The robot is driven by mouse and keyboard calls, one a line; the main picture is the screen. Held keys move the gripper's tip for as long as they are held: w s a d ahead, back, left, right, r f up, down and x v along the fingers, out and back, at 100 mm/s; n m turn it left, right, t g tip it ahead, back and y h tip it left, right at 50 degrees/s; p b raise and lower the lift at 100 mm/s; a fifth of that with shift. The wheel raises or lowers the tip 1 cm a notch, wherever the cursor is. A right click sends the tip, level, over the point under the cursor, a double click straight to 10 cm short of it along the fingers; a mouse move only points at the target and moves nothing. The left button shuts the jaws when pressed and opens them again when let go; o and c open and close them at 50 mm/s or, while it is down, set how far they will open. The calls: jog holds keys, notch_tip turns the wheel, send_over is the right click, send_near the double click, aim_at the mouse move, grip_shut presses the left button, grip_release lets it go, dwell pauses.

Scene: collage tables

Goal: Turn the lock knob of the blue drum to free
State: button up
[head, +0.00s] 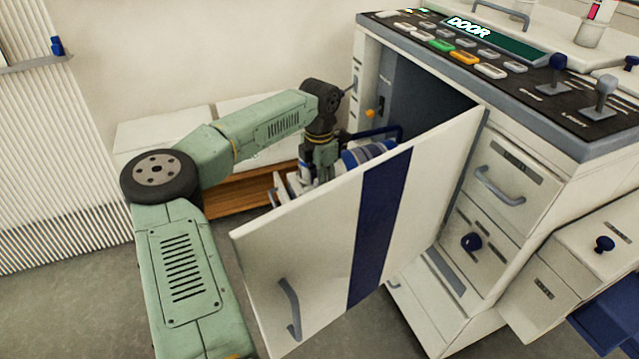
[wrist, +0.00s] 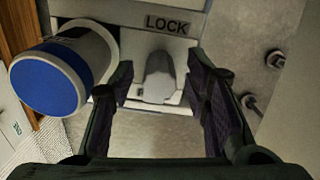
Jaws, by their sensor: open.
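The lock knob (wrist: 158,78) is a grey lever-like piece on a pale plate below the word LOCK in the wrist view. My gripper (wrist: 162,88) is open, with one dark finger on each side of the knob and gaps visible between. I cannot tell whether the fingertips reach its depth. A white cylinder with a blue end (wrist: 48,78), which seems to belong to the blue drum, is left of the knob. In the head view, the blue and white striped drum (head: 366,153) shows above the open door's edge, and my gripper (head: 283,187) is partly hidden behind the door.
The white door (head: 320,235) with a blue stripe stands open in front of my wrist. The cabinet (head: 505,225) has drawers and a control panel (head: 480,50). A wooden surface (head: 238,197) lies behind my arm. Two metal bolts or pegs (wrist: 262,80) are right of the gripper.

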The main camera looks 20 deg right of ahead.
notch_tip(320, 180, up, 12)
dwell(0.4)
jog(key=shift+f, duration=0.1)
